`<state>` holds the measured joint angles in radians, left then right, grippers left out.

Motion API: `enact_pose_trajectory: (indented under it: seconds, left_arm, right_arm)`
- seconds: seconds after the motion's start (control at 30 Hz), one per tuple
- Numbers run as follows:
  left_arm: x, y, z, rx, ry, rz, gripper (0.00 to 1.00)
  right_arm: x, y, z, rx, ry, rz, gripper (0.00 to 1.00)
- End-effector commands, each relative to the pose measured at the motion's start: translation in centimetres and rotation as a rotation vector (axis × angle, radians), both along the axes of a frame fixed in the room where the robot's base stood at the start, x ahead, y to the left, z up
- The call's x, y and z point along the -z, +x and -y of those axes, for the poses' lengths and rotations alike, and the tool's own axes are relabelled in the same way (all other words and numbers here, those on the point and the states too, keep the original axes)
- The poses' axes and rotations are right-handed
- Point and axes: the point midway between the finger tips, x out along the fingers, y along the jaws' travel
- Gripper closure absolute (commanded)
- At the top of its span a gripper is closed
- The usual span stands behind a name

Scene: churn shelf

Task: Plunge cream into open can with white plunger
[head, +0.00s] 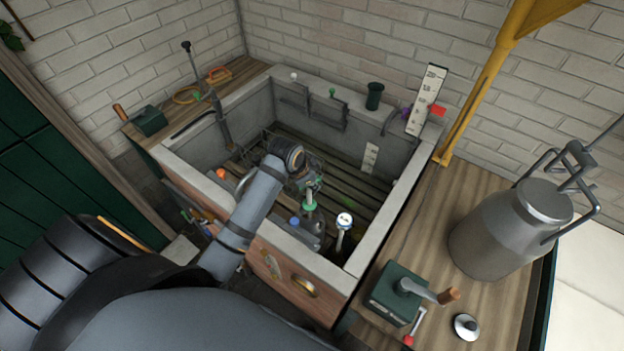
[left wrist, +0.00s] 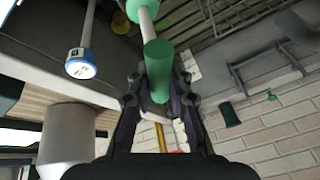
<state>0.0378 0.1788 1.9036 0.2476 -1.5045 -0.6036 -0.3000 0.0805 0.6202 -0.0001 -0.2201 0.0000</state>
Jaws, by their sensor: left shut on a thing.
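My left gripper (head: 303,182) reaches down into the stone basin. In the left wrist view its fingers (left wrist: 160,92) are shut on a green grip (left wrist: 158,62) on a pale rod, with a green ball further along the rod. A green collar (head: 309,207) shows below the gripper in the head view; what the rod enters is partly hidden. A white-topped plunger (head: 344,219) with a blue band stands apart, to the right; its cap shows in the left wrist view (left wrist: 80,67). I cannot tell which can is open. My right gripper is not in view.
A large metal can (head: 495,235) with a clamped lid stands on the right wooden counter (head: 425,215). A green crank box (head: 398,292) and a small lid (head: 466,326) sit nearer. The basin's rim (head: 345,270) surrounds the work area.

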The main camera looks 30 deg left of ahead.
Motion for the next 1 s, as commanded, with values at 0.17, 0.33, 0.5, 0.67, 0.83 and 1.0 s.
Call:
enact_pose_trajectory:
  seconds: [0.17,0.33,0.5,0.67,0.83,1.0]
  left_arm:
    - [0.3,0.0,0.0,0.000,0.000,0.000,1.00]
    - [2.3,-0.1,0.0,0.000,-0.001,-0.002,1.00]
    - [4.3,-0.1,0.0,-0.001,-0.001,-0.001,1.00]
    - [5.9,0.0,0.0,0.000,0.000,0.000,1.00]
    - [6.3,0.0,0.0,0.000,0.001,0.001,1.00]
    - [6.3,0.0,0.0,0.000,0.001,0.001,1.00]
  right_arm:
    - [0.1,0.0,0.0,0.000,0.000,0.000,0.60]
    - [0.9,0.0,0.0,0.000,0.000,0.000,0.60]
    - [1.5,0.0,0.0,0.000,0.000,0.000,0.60]
    - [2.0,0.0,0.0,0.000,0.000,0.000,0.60]
    - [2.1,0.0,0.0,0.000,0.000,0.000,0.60]
    - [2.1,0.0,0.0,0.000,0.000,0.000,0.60]
